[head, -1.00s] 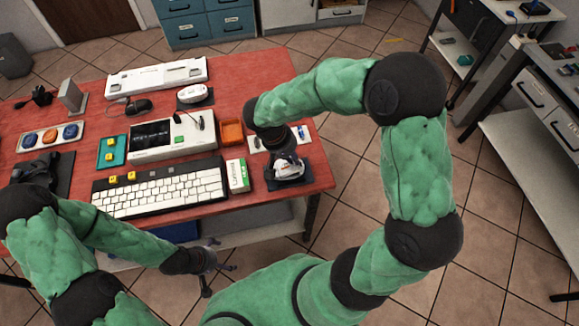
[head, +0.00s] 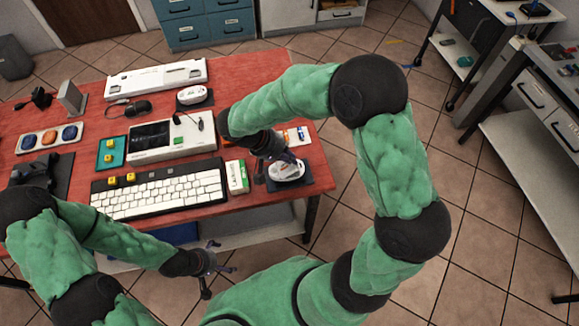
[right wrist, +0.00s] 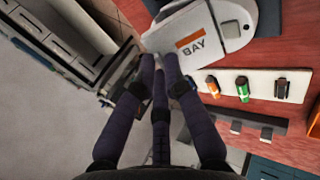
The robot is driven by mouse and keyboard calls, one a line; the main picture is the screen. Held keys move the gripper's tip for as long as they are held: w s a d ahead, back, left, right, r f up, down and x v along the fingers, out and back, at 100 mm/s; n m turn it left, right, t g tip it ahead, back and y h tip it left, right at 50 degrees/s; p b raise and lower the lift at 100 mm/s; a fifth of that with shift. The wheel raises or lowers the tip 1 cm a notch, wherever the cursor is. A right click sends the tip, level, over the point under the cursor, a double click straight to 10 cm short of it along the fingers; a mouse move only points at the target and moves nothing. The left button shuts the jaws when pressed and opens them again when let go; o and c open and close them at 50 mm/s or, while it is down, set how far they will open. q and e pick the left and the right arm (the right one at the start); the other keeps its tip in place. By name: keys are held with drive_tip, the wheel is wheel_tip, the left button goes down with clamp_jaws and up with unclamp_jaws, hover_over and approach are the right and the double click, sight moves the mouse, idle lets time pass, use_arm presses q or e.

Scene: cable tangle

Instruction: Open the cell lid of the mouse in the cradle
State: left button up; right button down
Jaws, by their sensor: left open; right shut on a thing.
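The white mouse (head: 288,171) sits in a dark cradle (head: 299,184) at the table's right front corner. In the right wrist view its pale face (right wrist: 222,28) carries an orange stripe and the word "BAY". My right gripper (head: 274,167) is at the mouse's left side. In the right wrist view its fingertips (right wrist: 160,62) are together at the near left edge of the pale face, shut on what looks like the cell lid; the fingers hide the exact contact. My left gripper (head: 218,258) is open and empty, in front of the table.
A battery strip (head: 303,136) lies behind the cradle, and a green-and-white box (head: 238,175) stands left of it. A keyboard (head: 160,193), a grey device (head: 195,140) and another white mouse (head: 194,92) are further left.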

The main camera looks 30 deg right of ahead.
drive_tip(key=shift+w+a+h, duration=0.15)
drive_tip(key=shift+a+h, duration=0.3)
drive_tip(key=shift+h, duration=0.15)
drive_tip(key=shift+r, duration=0.15)
drive_tip(key=shift+a+g+h, duration=0.3)
drive_tip(key=shift+a+h, duration=0.05)
drive_tip(key=shift+h, duration=0.35)
drive_tip(key=shift+w+a+h, duration=0.15)
drive_tip(key=shift+a+h, duration=0.15)
drive_tip(key=shift+h, duration=0.1)
drive_tip(key=shift+r, duration=0.1)
